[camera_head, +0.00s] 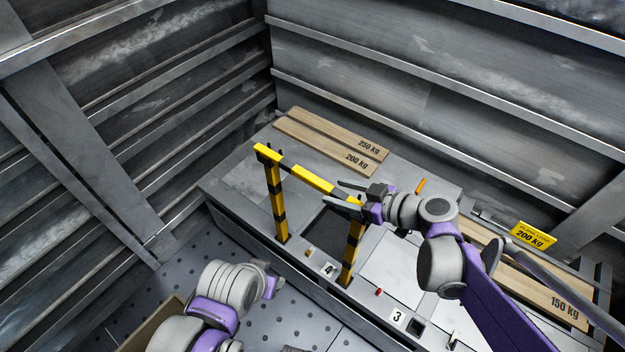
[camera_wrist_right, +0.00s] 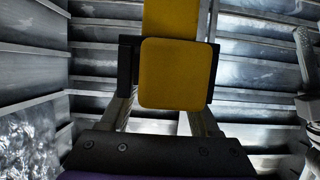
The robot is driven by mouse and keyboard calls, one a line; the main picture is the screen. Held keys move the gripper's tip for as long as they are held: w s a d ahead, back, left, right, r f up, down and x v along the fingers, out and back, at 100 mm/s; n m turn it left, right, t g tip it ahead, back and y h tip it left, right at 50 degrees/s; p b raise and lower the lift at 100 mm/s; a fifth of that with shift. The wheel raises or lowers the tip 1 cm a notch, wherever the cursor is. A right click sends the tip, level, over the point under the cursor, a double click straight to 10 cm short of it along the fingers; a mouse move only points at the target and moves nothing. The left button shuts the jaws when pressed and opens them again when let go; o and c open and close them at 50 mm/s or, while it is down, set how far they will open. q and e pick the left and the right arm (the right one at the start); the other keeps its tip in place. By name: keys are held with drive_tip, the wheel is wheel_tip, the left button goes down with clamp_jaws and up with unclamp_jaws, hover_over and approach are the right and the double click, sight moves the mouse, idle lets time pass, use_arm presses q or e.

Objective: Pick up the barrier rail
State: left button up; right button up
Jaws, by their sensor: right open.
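The barrier rail (camera_head: 312,179) is yellow with black bands. It spans level across two striped posts that stand at the front edge of the grey platform (camera_head: 225,180). My right gripper (camera_head: 336,194) is open at the rail's right end, with one finger on each side of it. In the right wrist view the yellow end of the rail (camera_wrist_right: 178,75) lies between the two dark fingers; contact cannot be told. My left gripper (camera_head: 272,281) is low in front of the platform, apart from the rail; its fingers are too unclear to read.
A dark opening (camera_head: 327,232) lies between the posts. Wooden planks marked 250 kg and 200 kg (camera_head: 325,140) lie behind the rail. A plank marked 150 kg (camera_head: 540,292) and a yellow 200 kg sign (camera_head: 533,235) are at right. Ribbed metal walls enclose the back and left.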

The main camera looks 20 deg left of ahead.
drive_tip(key=shift+w+a+f, duration=0.15)
drive_tip(key=shift+w+a, duration=0.05)
drive_tip(key=shift+a, duration=0.1)
drive_tip(key=shift+c, duration=0.3)
clamp_jaws()
